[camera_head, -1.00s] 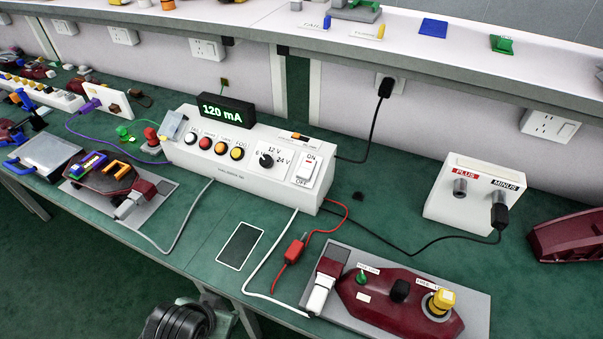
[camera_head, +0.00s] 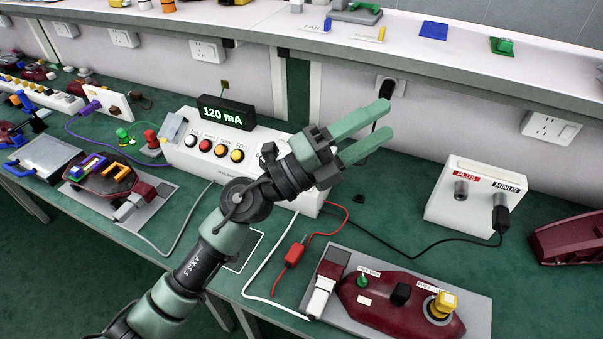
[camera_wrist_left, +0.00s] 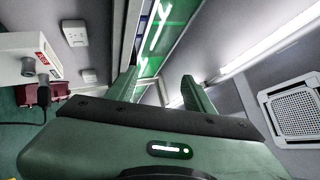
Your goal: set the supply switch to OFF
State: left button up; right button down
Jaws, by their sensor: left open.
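The white supply box (camera_head: 185,158) stands on the green bench with its black display (camera_head: 226,112) reading 120 mA. My left gripper (camera_head: 372,133) is open and empty, in the air above and right of the box. Its fingers point up and to the right, toward the wall, and show in the left wrist view (camera_wrist_left: 160,88). My left arm and gripper hide the right part of the box front, so the supply switch and the voltage knob are hidden now. My right gripper is not in view.
A white terminal box (camera_head: 466,205) marked PLUS and MINUS stands to the right, with a black lead in MINUS. A red lead clip (camera_head: 294,254) lies in front of the supply. A dark red lamp on a grey plate (camera_head: 478,305) lies front right. A shelf (camera_head: 440,68) runs behind.

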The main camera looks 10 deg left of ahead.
pick_arm(q)
notch_tip(320, 180, down, 14)
jog(key=w+d+r+m+g+y, duration=0.1)
jog(key=w+d+m+g+y, duration=0.15)
jog(key=m+g+y, duration=0.55)
jog(key=w+a+f+t+y, duration=0.1)
jog(key=w+a+f+y, duration=0.1)
jog(key=w+a+y, duration=0.35)
jog(key=w+a+f+t+y, duration=0.1)
jog(key=w+a+f+y, duration=0.15)
jog(key=a+y, duration=0.6)
jog(key=f+h, duration=0.1)
jog(key=f, duration=0.1)
jog(key=w+f+h, duration=0.1)
jog(key=f, duration=0.1)
jog(key=a+f+h+p, duration=0.1)
jog(key=f, duration=0.1)
jog(key=shift+w+f+n, duration=0.25)
jog(key=shift+f+n, duration=0.05)
jog(key=shift+f, duration=0.1)
